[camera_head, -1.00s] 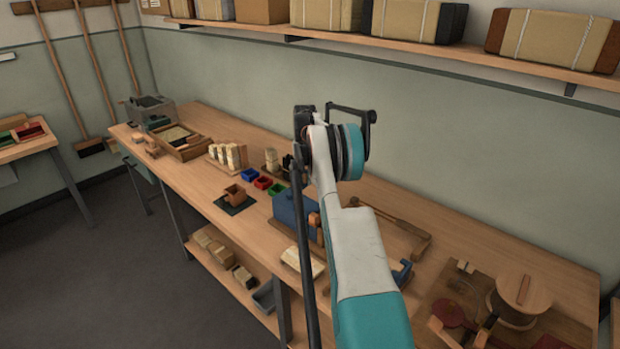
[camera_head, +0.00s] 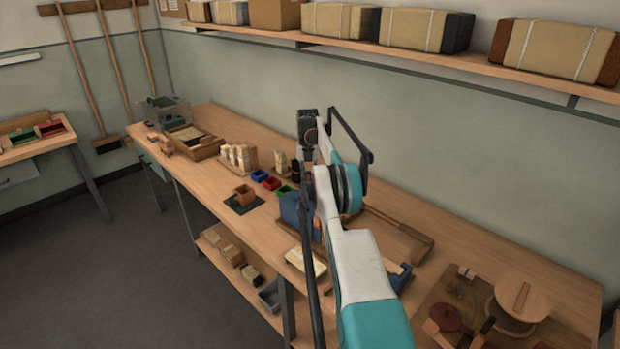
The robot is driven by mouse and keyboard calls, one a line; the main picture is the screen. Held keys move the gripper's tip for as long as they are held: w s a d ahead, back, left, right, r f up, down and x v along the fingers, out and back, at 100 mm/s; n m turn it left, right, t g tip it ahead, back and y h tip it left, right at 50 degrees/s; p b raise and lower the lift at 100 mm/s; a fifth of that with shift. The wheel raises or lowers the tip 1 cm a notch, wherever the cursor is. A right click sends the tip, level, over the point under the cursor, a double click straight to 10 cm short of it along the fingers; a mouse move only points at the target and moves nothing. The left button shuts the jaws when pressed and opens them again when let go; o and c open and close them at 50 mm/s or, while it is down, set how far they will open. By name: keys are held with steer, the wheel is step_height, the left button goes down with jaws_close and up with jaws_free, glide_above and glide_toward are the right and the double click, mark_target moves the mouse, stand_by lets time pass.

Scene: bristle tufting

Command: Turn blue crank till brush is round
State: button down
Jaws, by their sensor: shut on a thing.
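A blue box-shaped device (camera_head: 289,208) stands on the bench near the middle of the view, with my arm covering its right side. Another blue object (camera_head: 400,277) sits to the right of my arm, partly covered by it. I cannot tell which of these carries the crank. No round brush can be made out. My arm (camera_head: 365,265) rises across the middle of the view and bends at a dark joint. My gripper cannot be made out; the arm hides the area behind it.
The long wooden bench (camera_head: 505,255) holds small red (camera_head: 272,183) and green bins, cream tufted blocks (camera_head: 240,157) and a grey box (camera_head: 165,112). A round wooden lid (camera_head: 522,300) lies at front right. Boxes line the wall shelf (camera_head: 440,58).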

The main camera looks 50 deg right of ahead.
steer(key=shift+w+a, duration=0.1)
steer(key=c, duration=1.4)
jaws_free()
steer(key=shift+c, duration=0.2)
steer(key=shift+r, duration=3.75)
